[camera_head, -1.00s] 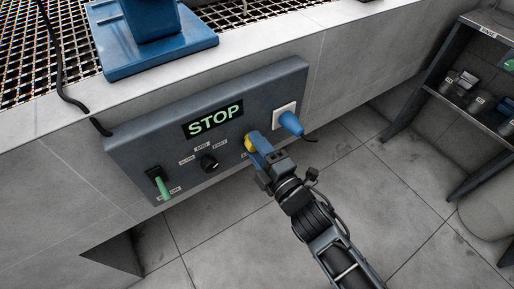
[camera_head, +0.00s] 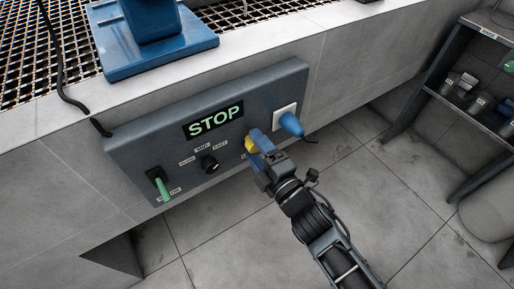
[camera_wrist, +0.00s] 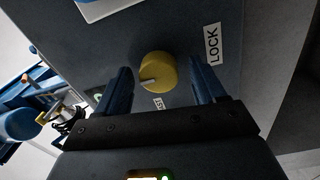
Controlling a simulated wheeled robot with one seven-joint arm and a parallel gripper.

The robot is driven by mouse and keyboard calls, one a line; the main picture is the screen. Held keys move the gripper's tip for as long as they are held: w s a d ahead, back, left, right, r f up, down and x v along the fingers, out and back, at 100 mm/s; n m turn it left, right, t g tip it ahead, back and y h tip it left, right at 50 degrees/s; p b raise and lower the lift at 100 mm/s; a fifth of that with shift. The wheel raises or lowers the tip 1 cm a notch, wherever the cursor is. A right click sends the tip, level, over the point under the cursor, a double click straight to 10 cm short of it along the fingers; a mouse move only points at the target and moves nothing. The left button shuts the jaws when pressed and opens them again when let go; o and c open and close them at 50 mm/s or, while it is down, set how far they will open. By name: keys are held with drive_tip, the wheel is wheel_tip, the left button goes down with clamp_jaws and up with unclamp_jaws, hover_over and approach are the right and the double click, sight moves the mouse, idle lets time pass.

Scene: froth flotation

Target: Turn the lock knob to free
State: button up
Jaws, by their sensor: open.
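The yellow lock knob (camera_head: 250,145) is on the lower right of the grey control panel, partly covered by my gripper (camera_head: 257,146). In the wrist view the round yellow knob (camera_wrist: 158,72) shows whole. Its pale pointer line lies toward the left of the picture, away from the LOCK label (camera_wrist: 212,43) on the right. A second label (camera_wrist: 158,103) below the knob is partly hidden. My gripper (camera_wrist: 160,68) is open, with one blue finger on each side of the knob and visible gaps. Whether the fingertips reach its depth is unclear.
The panel (camera_head: 140,137) also bears a lit STOP display (camera_head: 213,121), a black speed knob (camera_head: 209,164) and a green-handled lever (camera_head: 163,187). A blue plug (camera_head: 291,124) sticks out close to the right of my gripper. A shelf (camera_head: 470,120) stands at the right.

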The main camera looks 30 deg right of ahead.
drive_tip(key=s, duration=0.7)
drive_tip(key=shift+s, duration=0.4)
drive_tip(key=shift+f, duration=0.1)
drive_tip(key=s+r+m+g+p, duration=0.1)
drive_tip(key=s+r+m+p, duration=0.3)
drive_tip(key=s+r+m, duration=0.4)
drive_tip(key=s+r+m+g+p, duration=0.2)
drive_tip(key=s+r+m+p, duration=0.2)
drive_tip(key=s+r+m, duration=0.4)
drive_tip(key=s+r, duration=0.4)
drive_tip(key=s, duration=0.5)
drive_tip(key=shift+s+d+g+p, duration=0.15)
drive_tip(key=shift+s+g+p, duration=0.15)
drive_tip(key=shift+p, duration=0.05)
